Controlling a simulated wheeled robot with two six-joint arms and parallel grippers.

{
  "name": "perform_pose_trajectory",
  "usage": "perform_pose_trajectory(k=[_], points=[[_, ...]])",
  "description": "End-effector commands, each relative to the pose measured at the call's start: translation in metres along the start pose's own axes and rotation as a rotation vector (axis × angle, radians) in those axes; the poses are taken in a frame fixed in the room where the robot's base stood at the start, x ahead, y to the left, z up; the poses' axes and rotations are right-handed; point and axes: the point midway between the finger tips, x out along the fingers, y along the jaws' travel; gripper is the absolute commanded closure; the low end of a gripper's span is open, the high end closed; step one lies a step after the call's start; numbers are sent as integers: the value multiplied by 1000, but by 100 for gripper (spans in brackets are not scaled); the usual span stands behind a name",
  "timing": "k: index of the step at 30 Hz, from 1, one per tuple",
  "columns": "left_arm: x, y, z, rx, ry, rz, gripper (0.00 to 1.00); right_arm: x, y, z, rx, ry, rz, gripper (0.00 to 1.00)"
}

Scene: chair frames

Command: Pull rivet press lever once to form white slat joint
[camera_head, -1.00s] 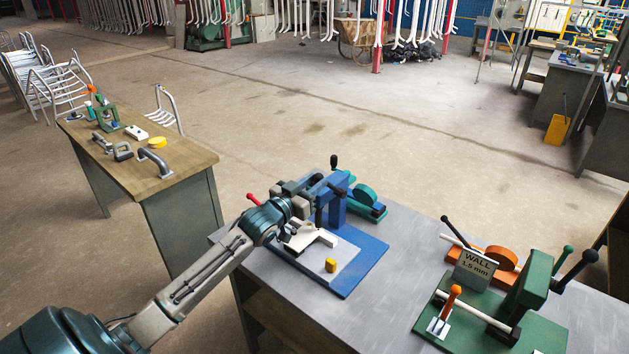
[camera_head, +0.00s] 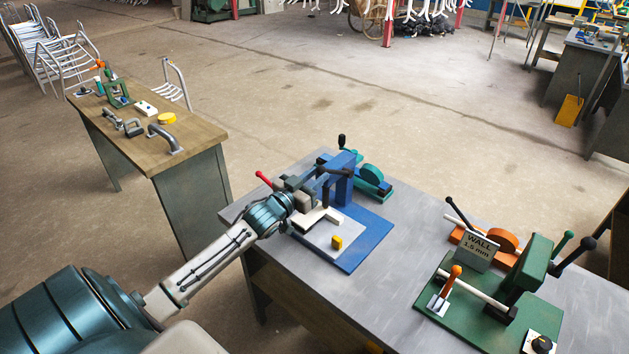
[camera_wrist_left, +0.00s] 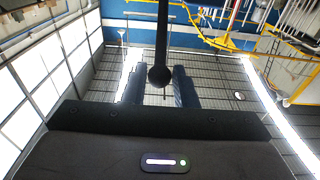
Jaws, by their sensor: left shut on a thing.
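The blue rivet press (camera_head: 345,188) stands on a blue base plate at the left end of the grey table. The white slat (camera_head: 318,219) lies on the pale plate in front of it. My left gripper (camera_head: 314,180) is at the press, by its upper front. In the left wrist view, a black lever rod with a ball end (camera_wrist_left: 159,74) lies between the two dark fingers of my left gripper (camera_wrist_left: 158,88), shut on it. The exact contact is partly hidden. My right gripper is in neither view.
A yellow block (camera_head: 337,242) sits on the pale plate. A red-tipped lever (camera_head: 263,176) stands left of the press and a teal fixture (camera_head: 372,178) behind it. A green fixture (camera_head: 490,300) is at right, with bare table between.

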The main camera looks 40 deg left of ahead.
Motion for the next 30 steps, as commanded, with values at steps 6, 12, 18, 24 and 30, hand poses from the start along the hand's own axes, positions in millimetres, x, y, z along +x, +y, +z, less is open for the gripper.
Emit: perform_pose_trajectory(k=[6,12,18,24,30], points=[[10,0,-5,4,9,4,89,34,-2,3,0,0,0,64],[25,1,-23,2,9,3,89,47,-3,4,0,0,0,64],[40,1,-39,1,7,3,89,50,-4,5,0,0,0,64],[43,1,-42,3,5,4,89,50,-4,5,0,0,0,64],[44,1,-43,3,7,4,89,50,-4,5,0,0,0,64]])
